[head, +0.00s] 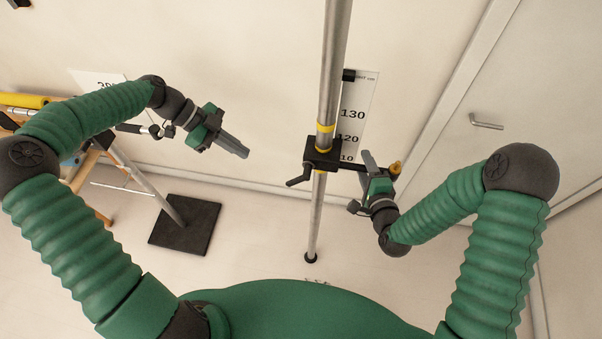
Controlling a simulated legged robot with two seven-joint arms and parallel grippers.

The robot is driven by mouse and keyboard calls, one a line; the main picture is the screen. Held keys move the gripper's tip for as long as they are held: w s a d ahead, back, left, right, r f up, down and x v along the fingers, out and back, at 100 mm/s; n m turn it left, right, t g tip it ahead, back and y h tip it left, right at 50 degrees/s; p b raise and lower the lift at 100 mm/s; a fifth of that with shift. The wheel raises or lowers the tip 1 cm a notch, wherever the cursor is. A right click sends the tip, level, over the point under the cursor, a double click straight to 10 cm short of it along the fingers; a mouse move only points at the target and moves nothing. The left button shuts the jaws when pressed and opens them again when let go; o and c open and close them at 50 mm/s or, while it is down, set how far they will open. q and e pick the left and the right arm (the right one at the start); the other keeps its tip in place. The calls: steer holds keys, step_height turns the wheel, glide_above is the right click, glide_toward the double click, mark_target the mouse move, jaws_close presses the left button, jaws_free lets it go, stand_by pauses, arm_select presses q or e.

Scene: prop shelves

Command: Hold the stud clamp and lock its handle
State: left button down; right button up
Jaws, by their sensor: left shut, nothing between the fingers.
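The stud clamp (322,154) is a black block around the upright metal pole, just below a yellow band. Its handle (298,180) is a black lever sticking out to the lower left. A dark rod with a brass-coloured end (396,168) reaches right from the clamp. My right gripper (368,159) is at this rod, fingers pointing up, right of the clamp block. The fingers overlap the rod in the picture, and I cannot tell whether they close on it. My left gripper (246,153) is shut and empty, left of the clamp and apart from the handle, pointing right and down.
The metal pole (333,60) runs from the top edge to the floor. A number sign (358,105) is behind it on the wall. At left are a stand with a black square base (186,225) and a shelf with props. A door handle (486,122) is at right.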

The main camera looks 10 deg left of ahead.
steer(key=shift+o, duration=0.2)
steer(key=shift+s+f, duration=0.15)
steer(key=shift+s, duration=0.35)
steer(key=s+p, duration=0.3)
steer(key=s, duration=0.7)
